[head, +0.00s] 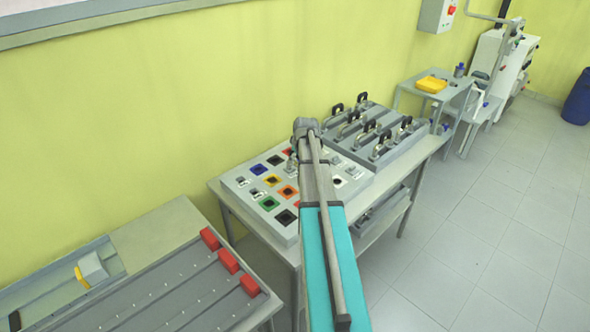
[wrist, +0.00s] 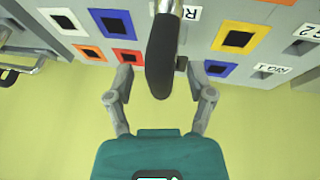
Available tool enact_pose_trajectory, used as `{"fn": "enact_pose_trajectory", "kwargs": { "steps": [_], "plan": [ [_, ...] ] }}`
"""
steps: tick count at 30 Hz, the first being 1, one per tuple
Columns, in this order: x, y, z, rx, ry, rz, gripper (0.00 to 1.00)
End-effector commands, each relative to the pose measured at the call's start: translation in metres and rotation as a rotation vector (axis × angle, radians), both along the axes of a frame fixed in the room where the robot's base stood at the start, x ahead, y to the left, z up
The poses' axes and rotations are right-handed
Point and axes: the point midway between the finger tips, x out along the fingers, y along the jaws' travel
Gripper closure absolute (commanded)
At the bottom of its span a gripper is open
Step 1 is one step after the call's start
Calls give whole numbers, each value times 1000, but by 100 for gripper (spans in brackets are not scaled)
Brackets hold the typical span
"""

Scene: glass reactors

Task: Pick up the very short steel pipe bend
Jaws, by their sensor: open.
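My gripper (wrist: 162,82) is open; its two fingers stand apart near the middle of the wrist view. A dark curved tube-like piece (wrist: 161,60) shows between the fingers, with a steel-coloured part at the picture's top. I cannot tell for sure whether it is the very short pipe bend. The fingers do not visibly touch it. In the head view my gripper (head: 306,127) is at the back of the grey panel (head: 243,182), and its fingers are too small to tell. Small steel pieces (head: 292,164) stand on the panel beside my arm, partly hidden by it.
The panel has coloured square sockets, including a green one (head: 269,203). A grey rack (head: 332,122) with several black-handled pieces stands to its right. A bench with red blocks (head: 228,261) is at lower left. The yellow wall (head: 150,110) is close behind; tiled floor is free at right.

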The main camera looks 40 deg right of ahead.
Motion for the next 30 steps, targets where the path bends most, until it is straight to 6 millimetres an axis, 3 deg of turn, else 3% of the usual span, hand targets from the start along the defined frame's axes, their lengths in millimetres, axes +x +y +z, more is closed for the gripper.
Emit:
{"fn": "enact_pose_trajectory", "kwargs": {
  "steps": [6,17,30],
  "plan": [
    [0,0,0,0,0,0,32],
    [0,0,0,0,0,0,99],
    [0,0,0,0,0,0,100]
  ]
}}
